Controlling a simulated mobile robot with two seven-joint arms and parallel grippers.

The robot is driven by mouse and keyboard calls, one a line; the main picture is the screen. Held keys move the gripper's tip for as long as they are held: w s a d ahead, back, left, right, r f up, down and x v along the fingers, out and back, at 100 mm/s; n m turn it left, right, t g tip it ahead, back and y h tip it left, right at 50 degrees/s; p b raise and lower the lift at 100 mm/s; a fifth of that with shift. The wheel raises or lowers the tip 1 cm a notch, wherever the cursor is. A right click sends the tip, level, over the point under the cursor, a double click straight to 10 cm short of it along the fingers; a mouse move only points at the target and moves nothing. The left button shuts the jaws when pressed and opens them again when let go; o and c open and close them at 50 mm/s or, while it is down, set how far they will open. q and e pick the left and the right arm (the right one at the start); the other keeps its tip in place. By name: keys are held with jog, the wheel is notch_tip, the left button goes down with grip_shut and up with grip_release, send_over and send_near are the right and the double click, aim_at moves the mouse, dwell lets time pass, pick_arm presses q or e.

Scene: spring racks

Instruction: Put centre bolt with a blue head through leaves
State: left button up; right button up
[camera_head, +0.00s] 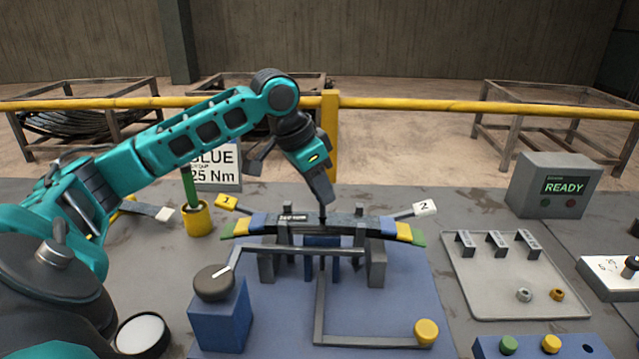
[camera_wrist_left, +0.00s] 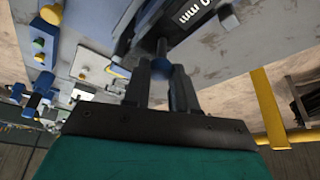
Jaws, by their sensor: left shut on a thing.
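The leaves (camera_head: 350,222) lie stacked across a grey fixture (camera_head: 376,262) in the head view, with blue, yellow and green ends. My left gripper (camera_head: 324,203) points down over the middle of the stack. It is shut on the centre bolt, whose blue head (camera_wrist_left: 161,69) shows between the fingers in the left wrist view. The bolt's dark shank (camera_wrist_left: 161,48) points away from the fingers toward the leaves. In the head view the shank meets the top of the stack; I cannot tell how deep it sits in the hole. My right gripper is out of view.
A blue block with a dark knob (camera_head: 213,284) stands front left, beside a bar with a yellow knob (camera_head: 427,331). Tags 1 (camera_head: 227,202) and 2 (camera_head: 425,209) flank the leaves. A tray (camera_head: 470,285) and a READY box (camera_head: 553,186) are at right.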

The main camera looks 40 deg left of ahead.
pick_arm(q)
jog(key=shift+f, duration=0.65)
jog(key=o, duration=1.4)
jog(key=shift+o, duration=0.2)
jog(key=shift+r, duration=3.5)
jog(key=shift+s, duration=0.1)
